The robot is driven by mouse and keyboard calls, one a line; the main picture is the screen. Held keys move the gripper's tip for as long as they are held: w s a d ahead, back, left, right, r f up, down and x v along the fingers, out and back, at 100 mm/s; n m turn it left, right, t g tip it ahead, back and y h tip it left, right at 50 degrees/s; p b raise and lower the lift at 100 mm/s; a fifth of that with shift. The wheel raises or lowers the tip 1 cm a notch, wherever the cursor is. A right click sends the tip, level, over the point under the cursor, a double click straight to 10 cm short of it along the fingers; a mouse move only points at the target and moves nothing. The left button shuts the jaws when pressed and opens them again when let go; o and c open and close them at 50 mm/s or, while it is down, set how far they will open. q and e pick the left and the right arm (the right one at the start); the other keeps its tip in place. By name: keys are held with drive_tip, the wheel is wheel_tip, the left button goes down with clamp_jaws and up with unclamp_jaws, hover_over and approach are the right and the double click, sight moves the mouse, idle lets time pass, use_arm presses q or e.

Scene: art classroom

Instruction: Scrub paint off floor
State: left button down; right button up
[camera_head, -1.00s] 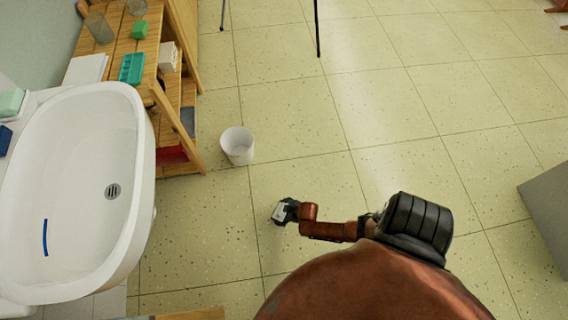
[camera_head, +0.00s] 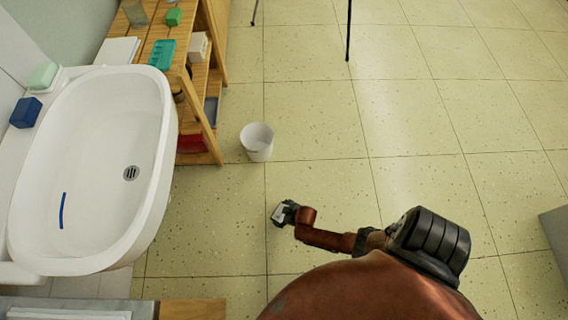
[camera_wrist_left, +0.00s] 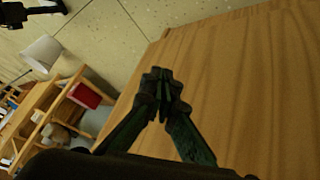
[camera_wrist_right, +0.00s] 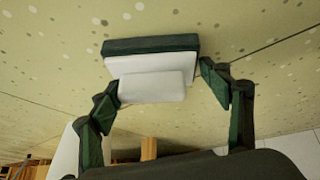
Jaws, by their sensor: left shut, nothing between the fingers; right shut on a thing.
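My right gripper (camera_head: 284,213) is low over the speckled tile floor (camera_head: 330,185). In the right wrist view, its fingers (camera_wrist_right: 162,82) are shut on a scrubber (camera_wrist_right: 150,84), a white block with a dark green pad on its far side. The pad faces the floor; I cannot tell whether it touches. I cannot make out a paint patch apart from the floor's speckles; the arm and scrubber hide part of the floor. My left gripper (camera_wrist_left: 160,85) shows only in the left wrist view, shut and empty, in front of a wooden surface (camera_wrist_left: 240,75).
A white bucket (camera_head: 257,142) stands on the floor by a wooden shelf (camera_head: 216,62). A white sink (camera_head: 100,105) is at left, with a blue block (camera_head: 25,112) on its ledge. A grey block-like object (camera_head: 555,232) is at right. Open floor lies between.

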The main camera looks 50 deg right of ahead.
use_arm(q)
drive_tip(key=shift+r, duration=0.15)
use_arm(e)
drive_tip(key=shift+d+r, duration=0.1)
drive_tip(key=shift+r, duration=0.05)
wheel_tip(320, 180, up, 2)
drive_tip(key=shift+w+r+p, duration=0.1)
drive_tip(key=shift+p, duration=0.9)
wheel_tip(320, 180, up, 4)
drive_tip(key=p, duration=0.3)
use_arm(q)
wheel_tip(320, 180, up, 6)
drive_tip(key=w, duration=0.1)
drive_tip(key=shift+w+r+t, duration=0.15)
drive_tip(key=shift+w+t, duration=0.25)
use_arm(e)
drive_tip(key=shift+f, duration=0.2)
drive_tip(key=shift+r+p, duration=1.45)
drive_tip(key=shift+r, duration=0.2)
use_arm(q)
drive_tip(key=r, duration=0.3)
drive_tip(key=shift+w+r, duration=0.15)
drive_tip(key=shift+w, duration=0.2)
use_arm(e)
drive_tip(key=shift+f, duration=0.1)
